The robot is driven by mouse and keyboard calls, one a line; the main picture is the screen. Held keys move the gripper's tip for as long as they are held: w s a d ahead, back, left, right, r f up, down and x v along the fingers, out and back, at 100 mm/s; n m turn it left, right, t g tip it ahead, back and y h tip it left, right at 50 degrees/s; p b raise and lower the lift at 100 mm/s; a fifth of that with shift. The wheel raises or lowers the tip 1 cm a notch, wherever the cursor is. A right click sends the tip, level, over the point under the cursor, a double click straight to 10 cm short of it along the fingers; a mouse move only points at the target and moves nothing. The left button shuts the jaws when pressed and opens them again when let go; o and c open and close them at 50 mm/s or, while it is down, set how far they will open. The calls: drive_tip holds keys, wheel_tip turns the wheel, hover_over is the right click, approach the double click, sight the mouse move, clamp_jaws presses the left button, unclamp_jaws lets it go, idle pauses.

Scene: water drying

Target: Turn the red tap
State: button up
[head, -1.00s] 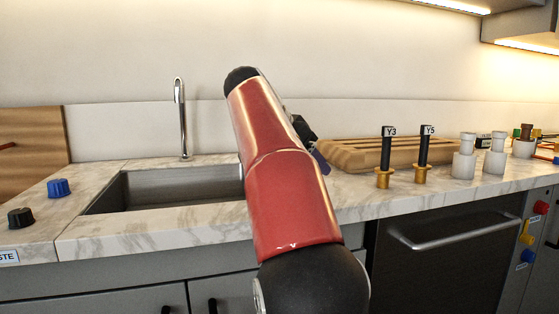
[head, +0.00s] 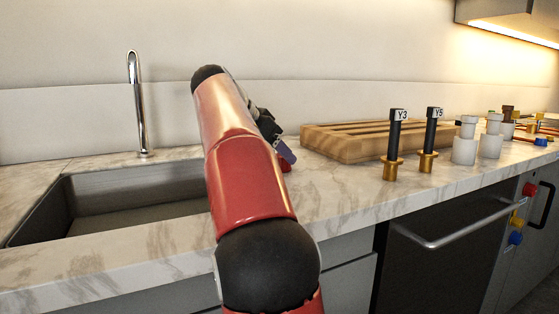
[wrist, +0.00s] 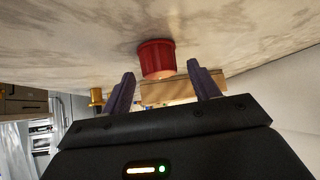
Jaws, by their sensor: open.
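The red tap (wrist: 156,58) is a ribbed round knob on the marble counter, seen close up in the wrist view. My gripper (wrist: 161,76) is open, with its two dark purple fingers pointing at the tap. The tap shows just past the fingertips, between them in the picture; I see no clear contact. In the head view only a small red part of the tap (head: 286,165) shows beside my gripper (head: 284,152). My red arm hides much of that area.
The sink (head: 120,200) with its chrome spout (head: 138,105) lies left of my arm. A wooden board (head: 350,148) is behind the tap to the right. Brass fittings Y3 (head: 390,168) and Y5 (head: 426,160) stand on the counter (head: 360,195) beyond bare marble.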

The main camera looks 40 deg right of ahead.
drive_tip(key=shift+x, duration=1.05)
drive_tip(key=shift+c, duration=0.3)
drive_tip(key=c, duration=0.9)
